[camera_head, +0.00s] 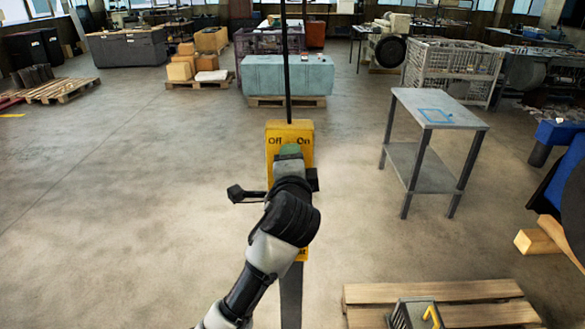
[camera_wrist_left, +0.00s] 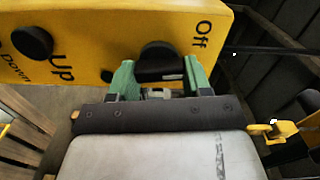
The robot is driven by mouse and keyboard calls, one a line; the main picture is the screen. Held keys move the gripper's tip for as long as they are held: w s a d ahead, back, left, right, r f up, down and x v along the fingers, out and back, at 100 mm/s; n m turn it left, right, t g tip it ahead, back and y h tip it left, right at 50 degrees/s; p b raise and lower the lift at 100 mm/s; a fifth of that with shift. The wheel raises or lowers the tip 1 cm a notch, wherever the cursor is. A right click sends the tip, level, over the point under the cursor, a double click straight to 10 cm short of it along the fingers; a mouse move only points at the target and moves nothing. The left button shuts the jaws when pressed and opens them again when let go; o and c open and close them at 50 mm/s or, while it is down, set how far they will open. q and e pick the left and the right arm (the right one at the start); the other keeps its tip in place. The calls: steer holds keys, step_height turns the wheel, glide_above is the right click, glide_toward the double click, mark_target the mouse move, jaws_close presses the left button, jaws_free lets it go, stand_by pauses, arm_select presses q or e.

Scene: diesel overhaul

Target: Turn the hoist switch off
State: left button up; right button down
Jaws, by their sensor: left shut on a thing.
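The yellow hoist control box (camera_head: 275,135) hangs on a black cable in the middle of the head view, with "Off" at its upper left and "On" at its upper right. My left gripper (camera_head: 290,151) is in front of the box and hides its middle. In the left wrist view, the green fingers of my left gripper (camera_wrist_left: 158,78) are shut on the black switch knob (camera_wrist_left: 160,60), beside the "Off" label on the box (camera_wrist_left: 120,32). The knob is partly covered, and I cannot tell which label it points at. My right gripper is not in view.
A round black button (camera_wrist_left: 32,42) marked "Up" is on the same box, with "Down" beyond it. A grey metal table (camera_head: 440,110) stands to the right. A wooden pallet (camera_head: 440,297) lies at the bottom right. The floor (camera_head: 110,190) on the left is clear.

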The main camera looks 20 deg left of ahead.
arm_select(q)
steer(key=n+b, duration=0.1)
steer(key=n, duration=0.2)
steer(key=shift+f+n, duration=0.1)
steer(key=shift+n, duration=0.3)
steer(key=shift+n+b, duration=0.45)
steer(key=shift+n, duration=1.25)
steer(key=shift+a+r, duration=0.1)
steer(key=shift+r, duration=0.1)
steer(key=o, duration=0.9)
